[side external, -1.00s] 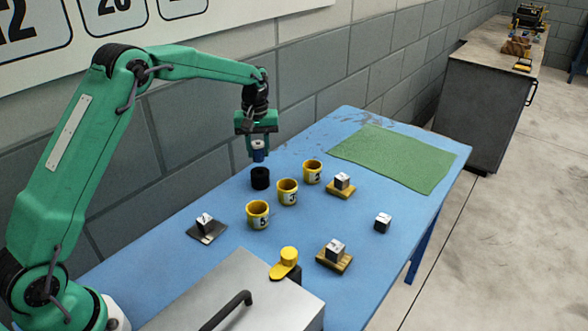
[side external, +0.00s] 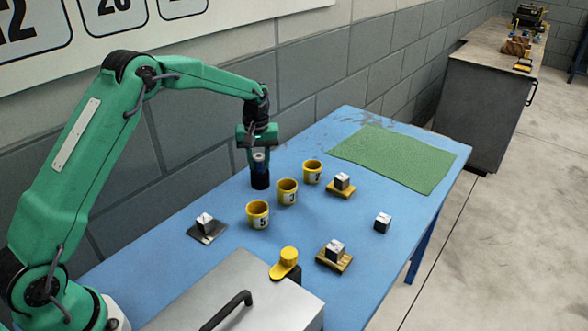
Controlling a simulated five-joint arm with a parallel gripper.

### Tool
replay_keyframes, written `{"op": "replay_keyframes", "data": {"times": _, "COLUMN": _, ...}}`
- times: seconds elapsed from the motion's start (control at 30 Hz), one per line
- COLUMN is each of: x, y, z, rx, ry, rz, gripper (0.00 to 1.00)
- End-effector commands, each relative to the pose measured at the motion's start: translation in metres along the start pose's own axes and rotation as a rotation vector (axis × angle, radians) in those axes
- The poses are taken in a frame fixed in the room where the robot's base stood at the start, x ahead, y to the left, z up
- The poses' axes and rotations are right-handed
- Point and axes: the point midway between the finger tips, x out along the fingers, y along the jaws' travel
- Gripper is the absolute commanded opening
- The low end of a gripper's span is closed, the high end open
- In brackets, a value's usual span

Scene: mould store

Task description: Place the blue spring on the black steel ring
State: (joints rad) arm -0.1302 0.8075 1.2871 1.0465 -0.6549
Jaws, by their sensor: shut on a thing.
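My gripper (side external: 258,163) points straight down over the left back part of the blue table and is shut on the blue spring (side external: 259,167). The spring is small, dark blue with a pale top, and upright between the fingers. The black steel ring (side external: 260,182) stands on the table directly below it. The spring's lower end meets the top of the ring in this view. I cannot tell whether it rests on the ring or is just above it.
Three numbered yellow cups (side external: 288,192) stand in a row close to the right of the ring. Several metal cubes (side external: 335,248) sit around, some on small plates. A grey lidded box (side external: 240,295) is in front. A green mat (side external: 395,158) lies at the far end.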

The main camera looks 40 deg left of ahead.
Motion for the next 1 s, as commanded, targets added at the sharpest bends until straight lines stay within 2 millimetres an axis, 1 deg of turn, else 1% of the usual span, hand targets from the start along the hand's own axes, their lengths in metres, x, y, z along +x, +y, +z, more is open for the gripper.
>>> {"op": "replay_keyframes", "data": {"times": 0.07, "x": 0.002, "y": 0.000, "z": 0.000, "rx": 0.000, "ry": -0.001, "rz": 0.000, "gripper": 0.07}}
{"op": "replay_keyframes", "data": {"times": 0.1, "x": 0.002, "y": 0.000, "z": 0.000, "rx": 0.000, "ry": -0.001, "rz": 0.000, "gripper": 0.38}}
{"op": "replay_keyframes", "data": {"times": 0.17, "x": 0.002, "y": 0.000, "z": 0.000, "rx": 0.000, "ry": -0.001, "rz": 0.000, "gripper": 0.50}}
{"op": "replay_keyframes", "data": {"times": 0.2, "x": 0.002, "y": 0.000, "z": 0.000, "rx": 0.000, "ry": -0.001, "rz": 0.000, "gripper": 0.52}}
{"op": "replay_keyframes", "data": {"times": 0.5, "x": 0.001, "y": 0.000, "z": 0.000, "rx": 0.000, "ry": 0.000, "rz": 0.000, "gripper": 0.52}}
{"op": "replay_keyframes", "data": {"times": 0.67, "x": -0.005, "y": 0.000, "z": 0.000, "rx": 0.000, "ry": 0.001, "rz": 0.001, "gripper": 0.52}}
{"op": "replay_keyframes", "data": {"times": 0.87, "x": -0.025, "y": 0.000, "z": 0.000, "rx": 0.000, "ry": 0.002, "rz": 0.002, "gripper": 0.52}}
{"op": "replay_keyframes", "data": {"times": 1.0, "x": -0.046, "y": 0.000, "z": 0.000, "rx": 0.000, "ry": 0.002, "rz": 0.002, "gripper": 0.52}}
